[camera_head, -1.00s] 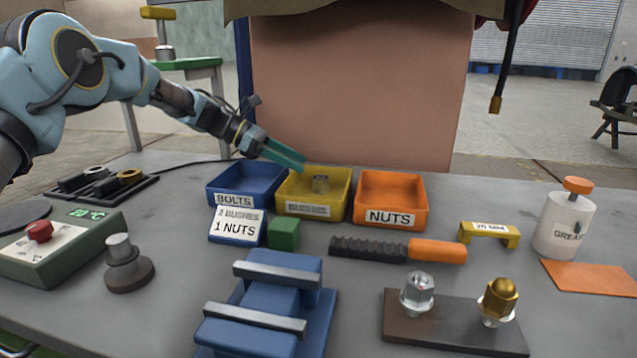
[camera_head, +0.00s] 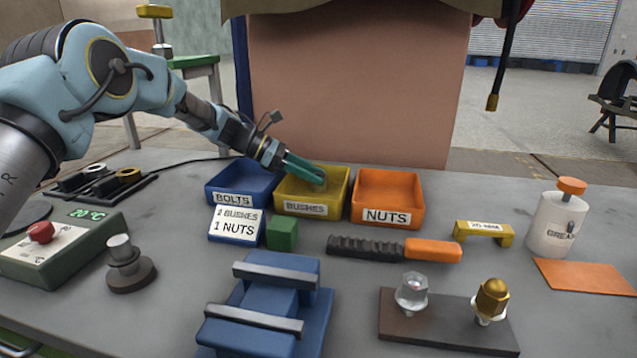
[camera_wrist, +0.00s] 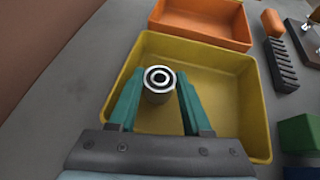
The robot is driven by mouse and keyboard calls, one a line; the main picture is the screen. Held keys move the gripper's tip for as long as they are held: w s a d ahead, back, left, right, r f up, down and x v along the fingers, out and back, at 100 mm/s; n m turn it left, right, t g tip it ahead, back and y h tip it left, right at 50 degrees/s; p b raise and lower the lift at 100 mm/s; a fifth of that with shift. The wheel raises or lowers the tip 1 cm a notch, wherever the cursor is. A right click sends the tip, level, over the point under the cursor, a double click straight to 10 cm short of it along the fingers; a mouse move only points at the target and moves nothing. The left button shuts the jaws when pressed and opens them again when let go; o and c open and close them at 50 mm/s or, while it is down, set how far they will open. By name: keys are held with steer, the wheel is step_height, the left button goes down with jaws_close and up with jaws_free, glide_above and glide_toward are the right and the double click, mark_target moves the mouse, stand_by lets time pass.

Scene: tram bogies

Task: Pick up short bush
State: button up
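The short bush (camera_wrist: 159,82) is a small metal cylinder with a hole, standing upright in the yellow bushes bin (camera_head: 337,197). The same bin (camera_wrist: 236,95) fills the middle of the wrist view. My gripper (camera_head: 308,175) reaches down into the bin with its green fingers. In the wrist view my gripper (camera_wrist: 158,92) has its fingers apart, one on each side of the bush, with the bush near the fingertips. I cannot tell whether either finger touches it. In the head view the fingers hide the bush.
The blue bolts bin (camera_head: 228,187) is left of the yellow bin, the orange nuts bin (camera_head: 416,207) right. In front are a label card (camera_head: 236,225), a green block (camera_head: 282,234) and a blue vise (camera_head: 262,318). Grey table shows around the file (camera_head: 395,248).

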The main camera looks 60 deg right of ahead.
jaws_close()
stand_by(0.3)
